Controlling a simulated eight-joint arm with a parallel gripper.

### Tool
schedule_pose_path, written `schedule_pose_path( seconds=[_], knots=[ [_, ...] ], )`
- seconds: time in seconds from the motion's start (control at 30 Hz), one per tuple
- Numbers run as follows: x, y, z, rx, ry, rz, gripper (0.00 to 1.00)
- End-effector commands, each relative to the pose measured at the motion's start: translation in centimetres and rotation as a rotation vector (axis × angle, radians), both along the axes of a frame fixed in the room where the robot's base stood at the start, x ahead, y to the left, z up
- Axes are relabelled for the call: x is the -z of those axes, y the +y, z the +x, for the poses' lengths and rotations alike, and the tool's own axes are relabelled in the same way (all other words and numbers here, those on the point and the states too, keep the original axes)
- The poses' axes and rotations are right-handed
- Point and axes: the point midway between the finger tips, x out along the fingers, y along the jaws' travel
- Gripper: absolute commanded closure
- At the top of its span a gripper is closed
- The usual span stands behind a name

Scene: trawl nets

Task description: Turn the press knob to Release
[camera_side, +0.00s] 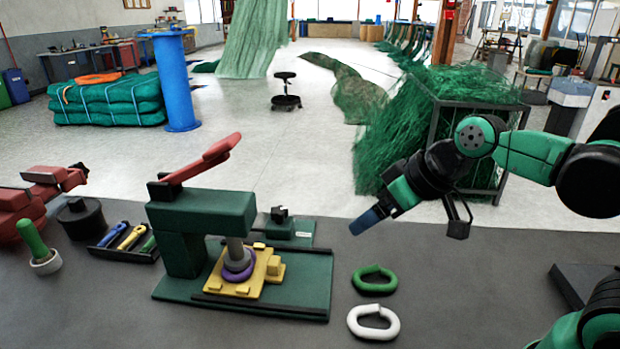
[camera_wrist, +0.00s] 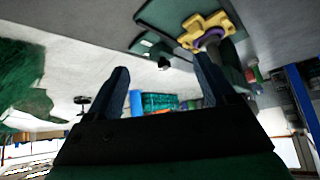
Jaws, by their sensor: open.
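The green press (camera_side: 205,215) stands on the bench in the side view, with its red lever (camera_side: 200,160) raised. Behind its base is a small green plate carrying a black knob (camera_side: 279,214). In the wrist view the black knob (camera_wrist: 163,64) shows between my fingertips in the picture, beside the small green plate (camera_wrist: 146,44). No lettering on it is readable. My gripper (camera_side: 362,225) is above the bench's back edge, right of the knob and apart from it. In the wrist view my gripper (camera_wrist: 160,66) has its two blue fingers spread, with nothing held.
A yellow fixture (camera_side: 225,274) with a purple ring (camera_side: 238,272) sits under the press ram. A green link (camera_side: 375,280) and a white link (camera_side: 373,322) lie right of the press. A tool tray (camera_side: 125,240) is left. The bench between knob and gripper looks clear.

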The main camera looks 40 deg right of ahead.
Motion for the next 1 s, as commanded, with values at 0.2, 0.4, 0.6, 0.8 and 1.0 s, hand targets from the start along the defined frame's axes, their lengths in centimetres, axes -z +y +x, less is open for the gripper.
schedule_pose_path(
  seconds=[0.2,0.4,0.6,0.8,1.0],
  knots=[
    [-2.6,1.8,1.9,-0.195,-0.051,0.078,0.23],
    [-5.9,3.1,4.1,-0.392,-0.179,0.144,0.23],
    [-9.6,3.8,6.4,-0.551,-0.363,0.182,0.23],
    [-10.6,5.8,9.0,-0.621,-0.458,0.188,0.23],
    [-9.4,8.9,12.1,-0.617,-0.457,0.186,0.23]
  ],
)
